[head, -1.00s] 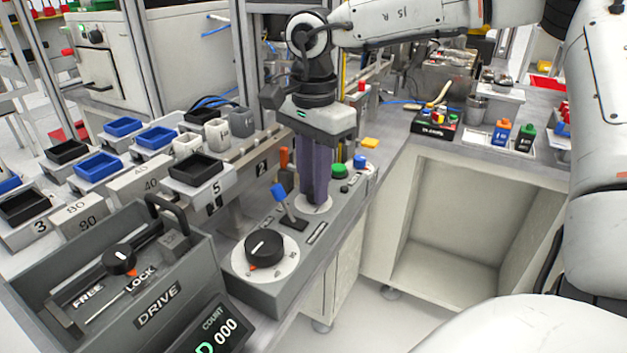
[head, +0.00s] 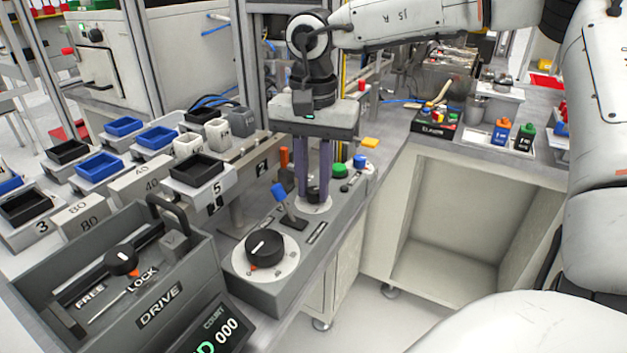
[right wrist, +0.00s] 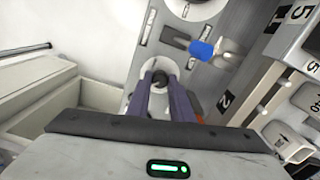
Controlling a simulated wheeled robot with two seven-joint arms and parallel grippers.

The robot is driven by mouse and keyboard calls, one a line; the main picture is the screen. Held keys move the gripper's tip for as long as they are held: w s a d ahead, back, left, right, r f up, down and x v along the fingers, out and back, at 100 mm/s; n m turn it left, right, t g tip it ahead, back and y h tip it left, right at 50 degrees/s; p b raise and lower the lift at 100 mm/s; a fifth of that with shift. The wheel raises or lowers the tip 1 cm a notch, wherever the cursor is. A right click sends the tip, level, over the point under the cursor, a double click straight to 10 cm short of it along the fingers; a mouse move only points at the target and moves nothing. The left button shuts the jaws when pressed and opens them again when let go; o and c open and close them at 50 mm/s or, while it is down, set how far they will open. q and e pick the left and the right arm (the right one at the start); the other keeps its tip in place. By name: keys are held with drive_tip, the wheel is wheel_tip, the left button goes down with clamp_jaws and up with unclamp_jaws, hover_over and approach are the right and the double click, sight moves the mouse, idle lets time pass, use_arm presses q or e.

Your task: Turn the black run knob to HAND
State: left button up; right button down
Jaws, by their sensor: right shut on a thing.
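My right gripper (head: 314,198) points straight down over a small white dial on the grey control panel (head: 318,237). Its two purple fingers are shut on the black run knob, which shows between the fingertips in the right wrist view (right wrist: 160,79). In the head view the fingers hide this knob, and I cannot read its setting. A larger black knob (head: 265,246) with a white line and an orange mark sits on a white dial at the panel's near end, apart from the gripper. My left gripper is not in view.
A blue-tipped lever (head: 280,193) stands just left of the gripper, between the two dials. Green (head: 339,171) and blue (head: 360,161) buttons lie behind it. The grey DRIVE box (head: 150,270) is at the near left. An open cabinet bay is on the right.

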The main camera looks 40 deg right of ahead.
sight(314, 190)
drive_tip(key=c, duration=1.6)
unclamp_jaws()
drive_tip(key=shift+o, duration=0.2)
drive_tip(key=shift+r, duration=0.1)
wheel_tip(314, 190, up, 10)
drive_tip(key=shift+p, duration=0.4)
drive_tip(key=shift+s, duration=0.1)
